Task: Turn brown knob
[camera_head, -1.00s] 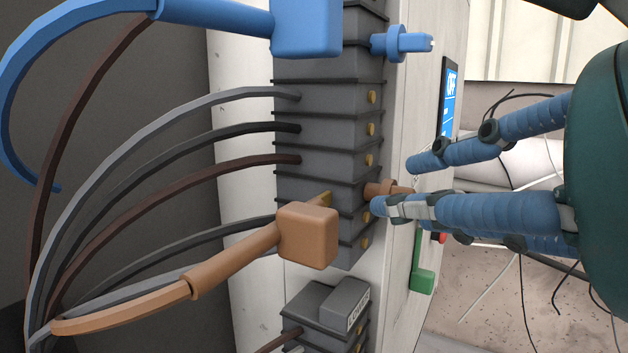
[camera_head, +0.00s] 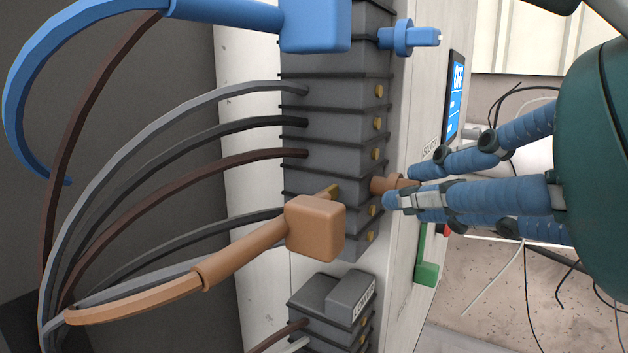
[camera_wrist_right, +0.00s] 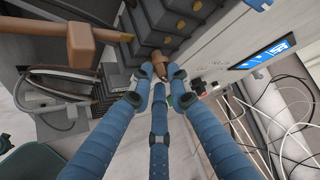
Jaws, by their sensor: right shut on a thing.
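The brown knob (camera_head: 384,185) sticks out from the right side of the dark grey terminal stack. It also shows in the right wrist view (camera_wrist_right: 158,62). My right gripper (camera_head: 402,186) reaches in from the right with blue, ribbed fingers. In the right wrist view its fingertips (camera_wrist_right: 159,88) close around the outer end of the knob, which they partly hide. A brown plug (camera_head: 315,228) with a brown cable sits on the stack's front, lower left of the knob. My left gripper is not in view.
A blue knob (camera_head: 408,38) and blue plug (camera_head: 315,22) are higher on the stack (camera_head: 335,125). Grey, black and brown cables hang to the left. A screen (camera_head: 455,95) and green part (camera_head: 427,270) are on the white cabinet's side. Loose wires lie at right.

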